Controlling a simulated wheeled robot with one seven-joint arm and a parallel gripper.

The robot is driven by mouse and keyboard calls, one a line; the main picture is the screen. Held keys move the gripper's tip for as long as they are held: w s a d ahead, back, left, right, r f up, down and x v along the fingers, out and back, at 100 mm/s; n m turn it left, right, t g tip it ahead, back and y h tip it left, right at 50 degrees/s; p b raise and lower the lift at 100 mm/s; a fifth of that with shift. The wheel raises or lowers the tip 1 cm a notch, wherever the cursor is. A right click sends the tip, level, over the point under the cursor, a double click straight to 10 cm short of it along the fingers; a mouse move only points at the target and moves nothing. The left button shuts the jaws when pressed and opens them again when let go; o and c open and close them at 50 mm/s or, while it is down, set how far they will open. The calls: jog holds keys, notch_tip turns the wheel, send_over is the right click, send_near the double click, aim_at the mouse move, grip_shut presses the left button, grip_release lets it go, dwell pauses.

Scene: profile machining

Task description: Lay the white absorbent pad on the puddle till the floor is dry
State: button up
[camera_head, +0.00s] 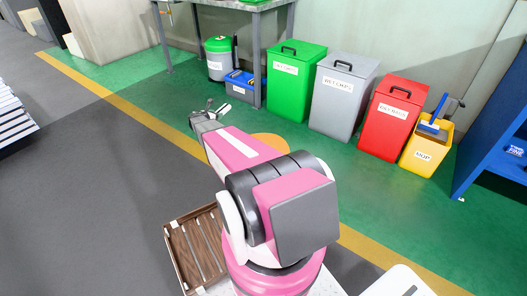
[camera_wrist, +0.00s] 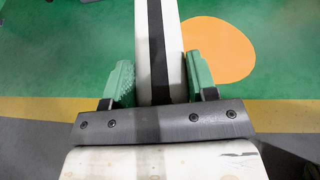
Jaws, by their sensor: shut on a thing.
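My gripper (camera_wrist: 158,72) is shut on a long white piece with a dark stripe down its middle, which looks like the white absorbent pad (camera_wrist: 172,35). The pad stands out forward between the green fingers and runs off the top of the wrist view. The puddle (camera_wrist: 219,50) is a flat orange patch on the green floor, right of the pad in that view. In the head view, my gripper (camera_head: 210,112) is at the end of my outstretched arm, left of the puddle (camera_head: 271,142), which my arm partly hides. The pad is too small to make out clearly there.
A green bin (camera_head: 297,82), a grey bin (camera_head: 343,95), a red bin (camera_head: 393,117) and a yellow mop bucket (camera_head: 426,148) stand along the wall. A blue rack (camera_head: 492,150) is at right. A table (camera_head: 230,3) stands behind.

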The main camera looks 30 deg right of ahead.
jog(key=w+d+f+g, duration=0.1)
jog(key=w+d+f, duration=0.2)
jog(key=d+f, duration=0.65)
jog(key=w+d+f+m, duration=0.1)
jog(key=w+d+f, duration=0.3)
jog(key=d+f, duration=0.6)
jog(key=w+d+f+g, duration=0.1)
jog(key=w+d+f, duration=0.2)
jog(key=d+f, duration=0.7)
jog(key=s+f, duration=0.2)
jog(key=s, duration=0.1)
jog(key=s+f, duration=0.5)
jog(key=s, duration=0.1)
jog(key=shift+s+a+f, duration=0.35)
jog(key=shift+f, duration=0.05)
jog(key=shift+s+f, duration=0.3)
jog(key=shift+s, duration=0.15)
jog(key=shift+f, duration=2)
jog(key=shift+d+f, duration=0.1)
jog(key=shift+f, duration=0.25)
